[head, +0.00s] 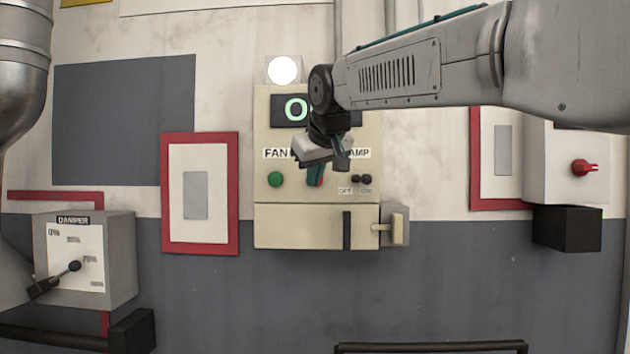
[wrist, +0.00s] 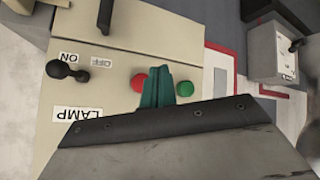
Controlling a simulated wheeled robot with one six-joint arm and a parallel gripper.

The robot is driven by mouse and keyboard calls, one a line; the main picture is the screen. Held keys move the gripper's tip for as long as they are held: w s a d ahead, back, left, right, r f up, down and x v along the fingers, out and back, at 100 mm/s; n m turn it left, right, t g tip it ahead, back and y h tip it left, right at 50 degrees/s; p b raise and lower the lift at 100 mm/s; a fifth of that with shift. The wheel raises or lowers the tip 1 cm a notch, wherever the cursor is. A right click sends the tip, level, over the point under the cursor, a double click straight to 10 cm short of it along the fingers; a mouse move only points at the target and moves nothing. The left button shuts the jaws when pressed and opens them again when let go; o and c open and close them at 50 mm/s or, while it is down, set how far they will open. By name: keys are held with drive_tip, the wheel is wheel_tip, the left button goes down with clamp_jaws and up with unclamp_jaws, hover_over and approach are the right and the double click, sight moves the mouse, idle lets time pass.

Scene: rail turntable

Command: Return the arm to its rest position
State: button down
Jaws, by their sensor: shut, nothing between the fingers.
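My gripper (head: 315,178) is in front of the cream control panel (head: 290,230) in the head view, and my arm reaches in from the upper right. Its teal fingers (wrist: 157,86) are together and empty in the wrist view. They point at the panel between the red button (wrist: 138,82) and the green button (wrist: 185,89). In the head view the fingers partly cover the red button, and the green button (head: 275,180) is clear to the left. I cannot tell whether the fingertips touch the panel. The lamp switch (head: 362,179) is to their right.
A round white light (head: 283,70) glows above the panel. A lever box (head: 396,224) juts out at its lower right. A damper box (head: 85,258) with a lever is at left. A box with a red knob (head: 585,168) is at right. A dark rail (head: 430,347) runs along the bottom.

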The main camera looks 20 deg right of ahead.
drive_tip(key=s+d+f+m+g, duration=0.1)
drive_tip(key=s+f+g, duration=0.3)
drive_tip(key=s+f, duration=1.2)
drive_tip(key=s+d+f+m+g, duration=0.2)
drive_tip(key=s+f+g, duration=0.2)
drive_tip(key=s+f, duration=1.2)
drive_tip(key=s, duration=0.5)
drive_tip(key=shift+d+y, duration=0.3)
